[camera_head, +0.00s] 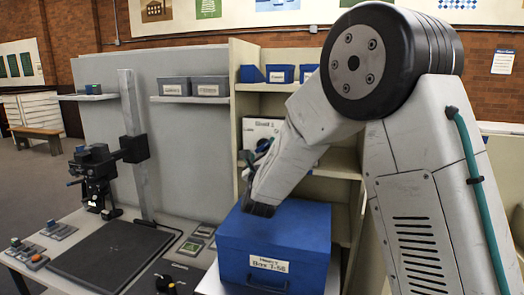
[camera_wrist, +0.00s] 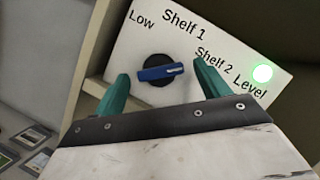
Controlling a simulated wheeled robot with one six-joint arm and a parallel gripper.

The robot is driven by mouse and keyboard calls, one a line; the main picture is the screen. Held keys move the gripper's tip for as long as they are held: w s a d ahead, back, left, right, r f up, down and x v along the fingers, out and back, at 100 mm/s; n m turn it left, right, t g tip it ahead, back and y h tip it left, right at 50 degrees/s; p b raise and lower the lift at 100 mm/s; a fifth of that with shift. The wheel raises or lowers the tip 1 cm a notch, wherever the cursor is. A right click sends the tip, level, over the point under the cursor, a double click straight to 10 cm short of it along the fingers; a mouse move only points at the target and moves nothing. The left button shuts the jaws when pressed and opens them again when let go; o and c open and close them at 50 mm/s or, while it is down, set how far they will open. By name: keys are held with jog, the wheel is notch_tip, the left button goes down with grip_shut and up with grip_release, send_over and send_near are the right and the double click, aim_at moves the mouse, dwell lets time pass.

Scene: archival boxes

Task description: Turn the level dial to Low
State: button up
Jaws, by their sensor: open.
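The level dial (camera_wrist: 158,72) has a blue bar handle on a dark round base. It sits on a tilted white panel (camera_wrist: 225,38) marked Low, Shelf 1, Shelf 2 and Level. The white-marked end of the bar points right, roughly towards the Shelf 2 label; Low is at the upper left. My gripper (camera_wrist: 161,68) is open, its two teal fingers on either side of the dial, apparently not touching it.
A green light (camera_wrist: 262,73) glows on the panel's right. A large blue box (camera_head: 245,238) stands below my wrist. Small blue bins (camera_head: 280,73) sit on the shelf above. A camera stand (camera_head: 132,147) and dark board (camera_head: 105,252) are on the left table.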

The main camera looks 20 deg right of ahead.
jog(key=shift+w+d+r, duration=0.15)
jog(key=shift+w+d, duration=0.05)
jog(key=shift+w, duration=0.4)
jog(key=c, duration=1)
